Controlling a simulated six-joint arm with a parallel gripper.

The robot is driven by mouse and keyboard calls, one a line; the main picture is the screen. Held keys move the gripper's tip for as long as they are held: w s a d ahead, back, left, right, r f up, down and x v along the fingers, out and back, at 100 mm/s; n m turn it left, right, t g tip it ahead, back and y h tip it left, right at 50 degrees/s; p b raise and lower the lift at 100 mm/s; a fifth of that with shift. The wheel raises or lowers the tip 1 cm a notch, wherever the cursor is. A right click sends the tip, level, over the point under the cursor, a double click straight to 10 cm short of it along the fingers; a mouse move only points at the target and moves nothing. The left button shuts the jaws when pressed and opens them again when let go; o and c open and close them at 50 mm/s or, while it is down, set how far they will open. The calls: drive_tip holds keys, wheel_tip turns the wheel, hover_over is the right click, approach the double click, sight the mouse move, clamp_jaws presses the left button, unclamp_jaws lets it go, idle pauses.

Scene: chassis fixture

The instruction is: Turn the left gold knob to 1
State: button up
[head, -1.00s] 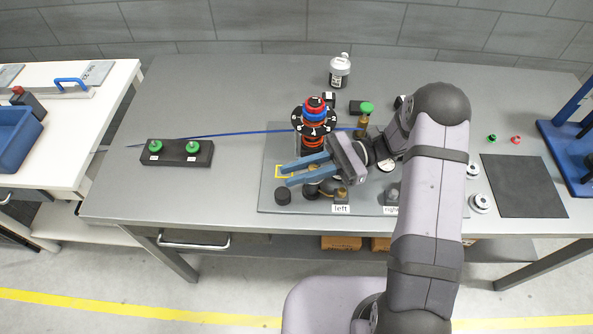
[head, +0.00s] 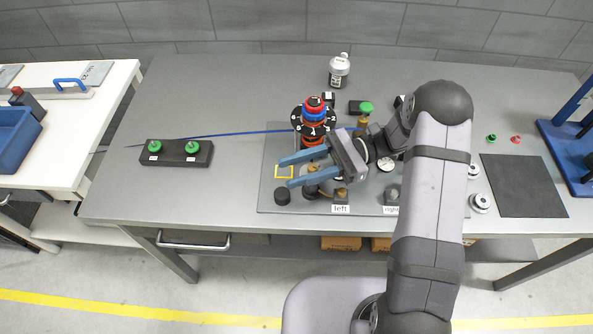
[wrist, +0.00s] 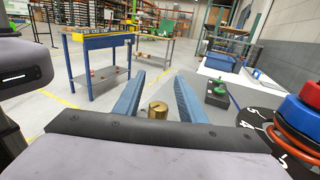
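My gripper (head: 286,172) reaches left over the fixture plate (head: 268,190), its two blue fingers apart with a clear gap. In the wrist view the open fingers (wrist: 159,80) have a gold cylindrical knob (wrist: 157,110) showing between them, near their base. In the head view a small gold top (head: 313,168) shows between the fingers; its lower part is partly covered by the near finger. The "left" label (head: 341,209) is on the plate's front edge, with a small gold-topped dark piece (head: 341,193) behind it. I cannot read any knob setting.
A numbered black dial with red and blue rings (head: 316,120) stands just behind the fingers; it is close on the right in the wrist view (wrist: 280,135). A black box with green knobs (head: 175,153) lies left. A black puck (head: 282,196) sits at the plate's front left.

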wheel_tip(320, 180, up, 9)
drive_tip(key=b, duration=0.1)
drive_tip(key=shift+b, duration=0.35)
drive_tip(key=shift+s+a+r, duration=0.1)
drive_tip(key=s+a+r+n+g+h+p, duration=0.2)
drive_tip(key=s+a+r+n+h+p, duration=0.15)
drive_tip(key=s+r, duration=0.3)
drive_tip(key=s+a+r+n+g+h+p, duration=0.2)
drive_tip(key=s+a+r+n+h, duration=0.3)
drive_tip(key=s, duration=0.2)
drive_tip(key=m+t+h, duration=0.5)
drive_tip(key=t+h, duration=0.3)
drive_tip(key=t, duration=0.3)
hover_over(314, 166)
wheel_tip(314, 166, down, 12)
drive_tip(key=shift+f+p, duration=0.1)
drive_tip(key=shift+p, duration=0.25)
drive_tip(key=shift+m, duration=0.45)
